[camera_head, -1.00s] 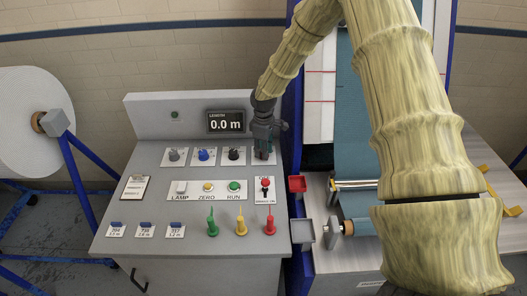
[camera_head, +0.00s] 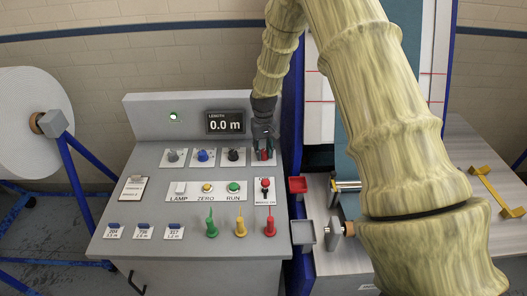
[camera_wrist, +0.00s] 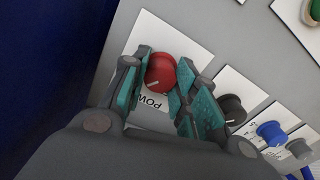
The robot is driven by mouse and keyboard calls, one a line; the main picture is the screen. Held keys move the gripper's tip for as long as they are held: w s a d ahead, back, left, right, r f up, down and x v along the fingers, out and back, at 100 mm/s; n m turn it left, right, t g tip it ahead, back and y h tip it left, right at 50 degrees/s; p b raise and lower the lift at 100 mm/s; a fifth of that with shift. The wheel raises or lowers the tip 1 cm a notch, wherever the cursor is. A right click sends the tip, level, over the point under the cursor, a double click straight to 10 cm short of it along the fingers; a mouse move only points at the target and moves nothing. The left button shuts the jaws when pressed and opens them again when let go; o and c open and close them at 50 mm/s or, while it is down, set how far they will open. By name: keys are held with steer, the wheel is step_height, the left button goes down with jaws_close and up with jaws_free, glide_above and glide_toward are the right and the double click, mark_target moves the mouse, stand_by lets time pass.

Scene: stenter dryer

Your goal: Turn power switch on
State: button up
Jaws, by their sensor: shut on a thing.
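The power switch is a red round knob (camera_wrist: 161,72) with a pale pointer line, on a white plate whose label is partly hidden and reads "POW". In the head view the red knob (camera_head: 265,155) is at the right end of the upper knob row. My gripper (camera_wrist: 166,66) has its teal-padded fingers on both sides of the knob and is shut on it. In the head view my gripper (camera_head: 264,147) partly covers the plate. A small indicator lamp (camera_head: 173,116) on the console's upright back glows bright.
Grey, blue (camera_head: 203,155) and black (camera_head: 233,154) knobs stand left of the power switch. Below are lamp, zero and run buttons, a red-handled control (camera_head: 265,187) and green, yellow and red (camera_head: 269,227) pegs. The display (camera_head: 226,122) reads 0.0 m. A blue post is close on the right.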

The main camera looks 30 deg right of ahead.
mark_target(264, 151)
steer(key=shift+w+d+r+m, duration=0.1)
steer(key=shift+m, duration=0.55)
steer(key=shift+w+r+m, duration=0.1)
steer(key=shift+m, duration=0.55)
steer(key=shift+c, duration=0.2)
steer(key=o, duration=0.8)
steer(key=shift+o, duration=1.3)
steer(key=shift+s+f, duration=0.15)
step_height(264, 151, up, 12)
